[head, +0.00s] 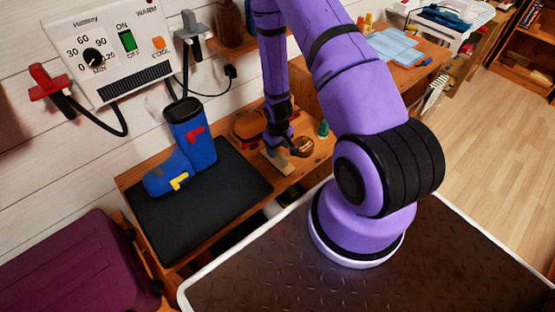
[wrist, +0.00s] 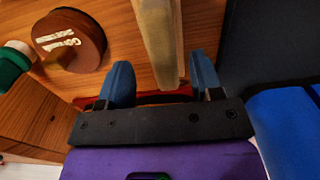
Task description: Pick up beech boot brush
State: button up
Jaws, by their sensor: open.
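A pale beech-coloured bar, which looks like the boot brush (wrist: 158,35), lies on the wooden bench top. In the head view the brush (head: 270,163) is at the right edge of the black mat, partly hidden by my gripper (head: 279,146). In the wrist view my gripper (wrist: 163,82) is open, with its two blue fingers apart. The near end of the brush points into the gap between the fingers. I see no clear contact, and the height of the fingers above the bench is hard to tell.
A round brown tin (wrist: 70,38) and a green-topped item (wrist: 12,66) stand left of the brush in the wrist view. A blue boot (head: 190,140) stands on the black mat (head: 215,205). A brown-orange object (head: 247,124) lies behind my gripper.

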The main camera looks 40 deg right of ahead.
aim_at(278, 152)
jog(key=shift+a+f, duration=0.15)
jog(key=shift+f, duration=1.95)
jog(key=c, duration=1.1)
